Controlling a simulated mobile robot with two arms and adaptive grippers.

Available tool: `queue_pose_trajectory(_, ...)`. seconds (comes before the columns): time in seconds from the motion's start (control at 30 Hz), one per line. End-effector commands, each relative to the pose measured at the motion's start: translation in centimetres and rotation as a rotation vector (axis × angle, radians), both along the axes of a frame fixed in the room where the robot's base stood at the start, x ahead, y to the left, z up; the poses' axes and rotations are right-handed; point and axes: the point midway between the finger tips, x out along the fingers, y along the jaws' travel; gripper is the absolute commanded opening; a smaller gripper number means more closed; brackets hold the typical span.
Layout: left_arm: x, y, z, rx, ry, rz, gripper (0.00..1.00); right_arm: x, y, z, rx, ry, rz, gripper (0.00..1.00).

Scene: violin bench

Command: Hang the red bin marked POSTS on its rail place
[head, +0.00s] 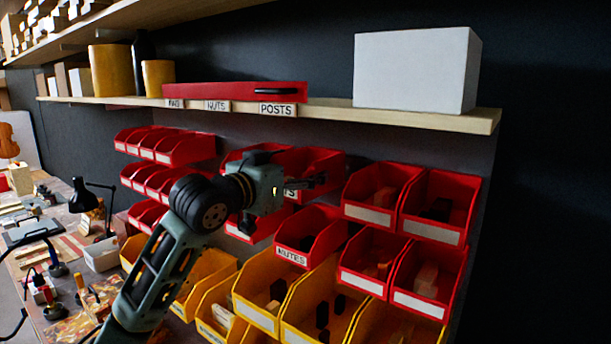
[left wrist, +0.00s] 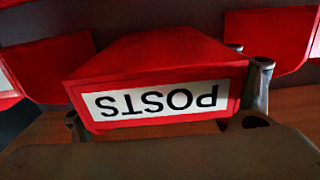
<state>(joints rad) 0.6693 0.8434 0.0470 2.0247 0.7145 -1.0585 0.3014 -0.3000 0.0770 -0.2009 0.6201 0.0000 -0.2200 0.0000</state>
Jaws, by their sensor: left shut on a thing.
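The red POSTS bin (head: 322,163) is in the upper row of bins on the dark wall, its label mostly hidden behind my left gripper (head: 303,185). In the left wrist view the bin's POSTS label (left wrist: 158,104) is upside down and close to the camera. My left gripper is shut on the bin's front, with a finger at each side of the label. A POSTS tag (head: 276,110) is on the shelf edge above. Whether the bin's back sits on the rail is hidden. My right gripper is not in view.
Red bins (head: 380,194) hang just to the right, and a red MUTES bin (head: 310,236) is below. Yellow bins (head: 262,314) are lower still. The wooden shelf (head: 340,113) above carries a white box (head: 410,70) and a red strip (head: 225,92). A cluttered bench is at left.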

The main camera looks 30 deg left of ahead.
Motion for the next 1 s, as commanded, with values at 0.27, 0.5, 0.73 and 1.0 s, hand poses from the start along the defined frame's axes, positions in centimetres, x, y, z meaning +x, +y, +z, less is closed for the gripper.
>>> queue_pose_trajectory(0.27,-0.03,0.00,0.27,0.001,-0.001,0.000,0.49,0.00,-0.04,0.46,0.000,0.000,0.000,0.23)
queue_pose_trajectory(0.5,-0.02,0.00,0.23,0.001,-0.001,0.000,0.49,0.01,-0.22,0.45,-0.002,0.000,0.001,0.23)
queue_pose_trajectory(0.73,0.02,0.00,0.25,0.000,-0.001,0.000,0.49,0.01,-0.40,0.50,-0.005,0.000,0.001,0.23)
queue_pose_trajectory(1.0,0.32,-0.01,0.28,-0.001,-0.001,0.000,0.49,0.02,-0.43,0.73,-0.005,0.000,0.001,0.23)
